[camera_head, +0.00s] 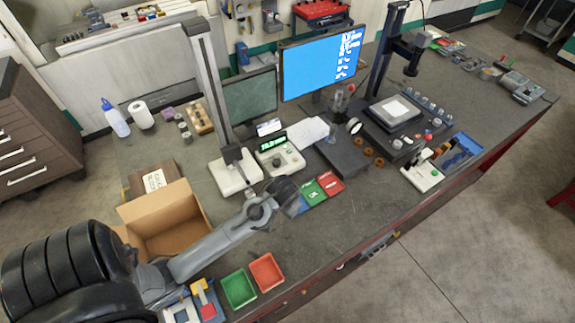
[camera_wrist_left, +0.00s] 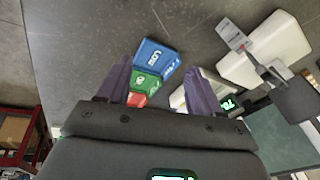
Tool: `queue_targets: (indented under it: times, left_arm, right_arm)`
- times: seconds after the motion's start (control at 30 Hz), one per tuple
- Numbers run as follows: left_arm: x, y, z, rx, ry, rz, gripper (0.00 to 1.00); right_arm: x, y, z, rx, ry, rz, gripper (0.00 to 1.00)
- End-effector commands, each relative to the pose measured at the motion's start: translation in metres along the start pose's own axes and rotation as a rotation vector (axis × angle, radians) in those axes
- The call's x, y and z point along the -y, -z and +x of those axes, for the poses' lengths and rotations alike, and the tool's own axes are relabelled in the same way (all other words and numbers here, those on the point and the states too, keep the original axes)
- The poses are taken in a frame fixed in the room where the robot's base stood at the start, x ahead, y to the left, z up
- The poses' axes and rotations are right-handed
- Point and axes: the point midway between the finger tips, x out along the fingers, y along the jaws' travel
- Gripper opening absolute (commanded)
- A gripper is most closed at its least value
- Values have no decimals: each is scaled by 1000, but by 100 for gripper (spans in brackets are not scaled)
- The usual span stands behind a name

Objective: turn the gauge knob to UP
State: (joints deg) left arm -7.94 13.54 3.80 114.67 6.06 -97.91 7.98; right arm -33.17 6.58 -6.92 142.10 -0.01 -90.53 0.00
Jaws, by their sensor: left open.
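The gauge unit (camera_head: 290,163) is a pale box with a lit green display (camera_head: 272,142), standing mid-bench beside a white-based stand. A small dark round part on its front face, possibly the knob, is too small to read its setting. In the left wrist view the gauge display (camera_wrist_left: 231,103) shows partly behind my right-hand finger; the knob cannot be made out there. My left gripper (camera_head: 296,204) is in front of the gauge, above the coloured trays. In the wrist view the left gripper's (camera_wrist_left: 158,88) two fingers are apart, with nothing held between them. My right gripper is not seen.
Blue (camera_wrist_left: 155,57), green (camera_head: 313,192) and red (camera_head: 331,184) labelled trays lie below my left gripper. The white-based stand (camera_head: 232,176) rises left of the gauge. An open cardboard box (camera_head: 168,222) sits near my forearm.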

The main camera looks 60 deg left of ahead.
Motion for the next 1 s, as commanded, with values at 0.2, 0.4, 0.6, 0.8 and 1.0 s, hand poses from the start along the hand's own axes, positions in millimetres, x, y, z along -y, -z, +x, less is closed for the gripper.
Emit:
queue_targets:
  times: [0.2,0.4,0.6,0.8,1.0]
  left_arm:
    - [74,78,41,69,64,-316,65]
    - [142,134,50,165,37,-658,65]
    - [176,160,46,245,-29,-870,65]
    - [186,167,46,284,-65,-947,65]
    - [183,163,64,290,-68,-954,65]
  right_arm:
    - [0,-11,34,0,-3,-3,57]
    - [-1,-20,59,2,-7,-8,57]
    - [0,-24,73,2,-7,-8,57]
    - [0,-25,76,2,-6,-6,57]
    - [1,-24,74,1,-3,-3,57]
